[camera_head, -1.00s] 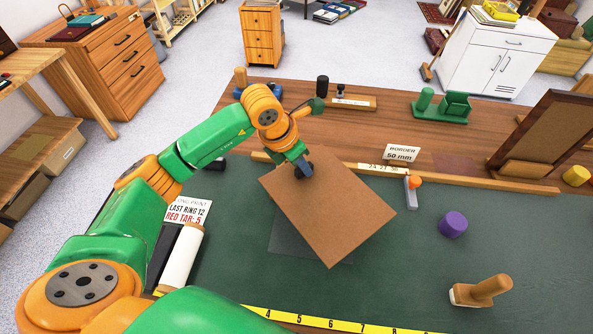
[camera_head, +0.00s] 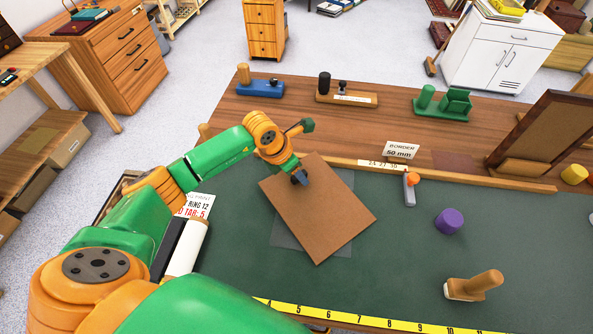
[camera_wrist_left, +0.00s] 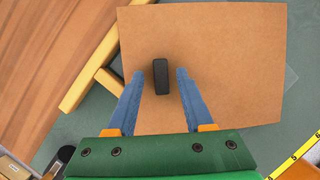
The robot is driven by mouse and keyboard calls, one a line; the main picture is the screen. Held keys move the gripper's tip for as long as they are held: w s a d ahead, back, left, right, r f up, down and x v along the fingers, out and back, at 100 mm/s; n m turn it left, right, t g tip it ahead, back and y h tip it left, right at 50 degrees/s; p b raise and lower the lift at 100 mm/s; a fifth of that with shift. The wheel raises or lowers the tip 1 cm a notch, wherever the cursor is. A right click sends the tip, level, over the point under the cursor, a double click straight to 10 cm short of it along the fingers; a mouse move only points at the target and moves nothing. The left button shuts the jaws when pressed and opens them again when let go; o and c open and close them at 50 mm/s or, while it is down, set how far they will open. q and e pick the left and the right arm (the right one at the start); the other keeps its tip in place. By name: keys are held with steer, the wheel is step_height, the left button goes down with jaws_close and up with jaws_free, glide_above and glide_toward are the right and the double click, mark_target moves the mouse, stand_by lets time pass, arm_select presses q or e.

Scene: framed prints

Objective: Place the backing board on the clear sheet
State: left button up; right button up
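The brown backing board (camera_head: 318,215) lies turned at an angle over the clear sheet (camera_head: 285,235) on the green mat, covering most of it. Strips of the sheet show at the board's left and lower right edges in the head view. The board (camera_wrist_left: 235,60) fills much of the left wrist view, with a small black tab (camera_wrist_left: 160,77) standing on it. My left gripper (camera_wrist_left: 160,76) has its two blue fingers on either side of the tab, with a gap on both sides. In the head view, the left gripper (camera_head: 299,177) is at the board's upper left part.
A wooden fence (camera_head: 470,178) runs behind the mat; the board's far corner reaches it. An orange-topped grey tool (camera_head: 410,190), a purple cylinder (camera_head: 449,221) and a wood-handled block (camera_head: 472,287) stand to the right. A yellow ruler (camera_head: 375,321) edges the front.

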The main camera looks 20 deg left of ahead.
arm_select(q)
steer(key=shift+r, duration=0.1)
steer(key=shift+r, duration=0.3)
steer(key=b+v, duration=0.2)
steer(key=v, duration=0.9)
steer(key=shift+s+r, duration=0.2)
steer(key=shift+a+r, duration=0.1)
